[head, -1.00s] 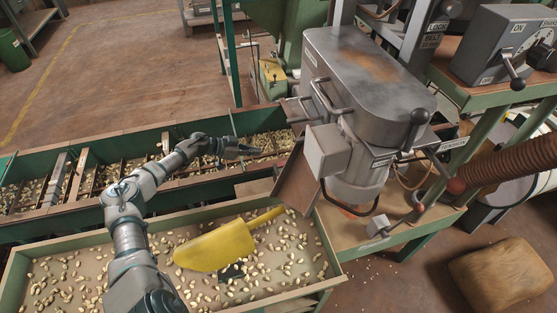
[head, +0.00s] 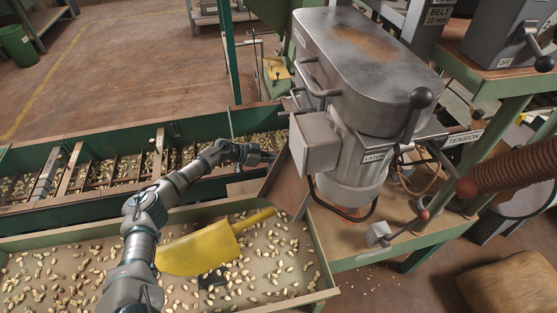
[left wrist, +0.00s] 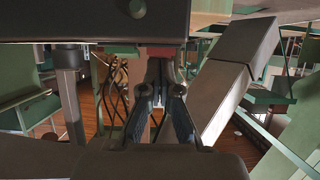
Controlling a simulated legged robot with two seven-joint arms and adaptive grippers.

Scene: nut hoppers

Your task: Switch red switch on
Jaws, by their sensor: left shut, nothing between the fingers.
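I cannot make out a red switch for certain in either view. The grey machine (head: 365,75) with the LATCH and TENSION labels stands right of centre in the head view. My left gripper (head: 270,157) is shut and empty, just left of that box, above the nut trough. In the left wrist view its fingers (left wrist: 160,78) meet beneath a dark overhanging part, with small red patches beside it. Any contact is unclear. My right gripper is out of view.
A yellow scoop (head: 203,249) lies among nuts in the green-edged tray (head: 325,268) below my left arm. A sack (head: 510,285) lies on the floor.

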